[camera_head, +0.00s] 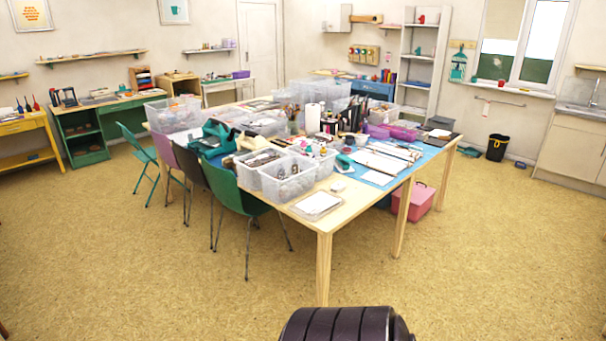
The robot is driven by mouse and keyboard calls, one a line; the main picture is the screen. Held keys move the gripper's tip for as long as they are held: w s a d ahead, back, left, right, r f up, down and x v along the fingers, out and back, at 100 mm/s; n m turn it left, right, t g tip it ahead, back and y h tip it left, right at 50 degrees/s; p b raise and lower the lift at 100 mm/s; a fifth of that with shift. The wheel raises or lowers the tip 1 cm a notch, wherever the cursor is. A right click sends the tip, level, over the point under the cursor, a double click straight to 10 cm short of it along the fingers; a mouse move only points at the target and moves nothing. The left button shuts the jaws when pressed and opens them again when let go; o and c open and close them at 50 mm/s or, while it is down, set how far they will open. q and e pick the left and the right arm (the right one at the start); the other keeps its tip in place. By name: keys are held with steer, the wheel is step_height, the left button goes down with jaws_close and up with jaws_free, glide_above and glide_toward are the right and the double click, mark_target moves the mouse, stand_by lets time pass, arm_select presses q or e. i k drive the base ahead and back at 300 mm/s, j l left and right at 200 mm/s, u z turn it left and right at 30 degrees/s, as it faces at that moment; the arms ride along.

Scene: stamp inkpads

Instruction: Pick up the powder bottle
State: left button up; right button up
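I cannot make out a powder bottle for certain among the many small items on the big wooden table (345,222). A white upright cylinder (313,117) stands near the table's middle, too small to identify. Several dark and coloured small items stand close together to its right. Clear plastic bins (287,181) at the near left of the table hide part of what is behind them. Neither of my grippers is in view.
Green (236,200) and dark chairs line the table's left side. A pink box (413,201) is on the floor under its right side. A black bin (497,147) stands by the far right wall. Open floor (170,270) lies in front of the table and to both sides.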

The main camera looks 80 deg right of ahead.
mark_target(282, 169)
steer(key=z, duration=2.3)
steer(key=u, duration=3.05)
steer(key=z, duration=3.05)
steer(key=i+l+u, duration=0.1)
steer(key=i, duration=0.25)
steer(key=i+l, duration=0.2)
steer(key=i, duration=0.15)
steer(key=i+l+u, duration=0.15)
steer(key=i, duration=0.25)
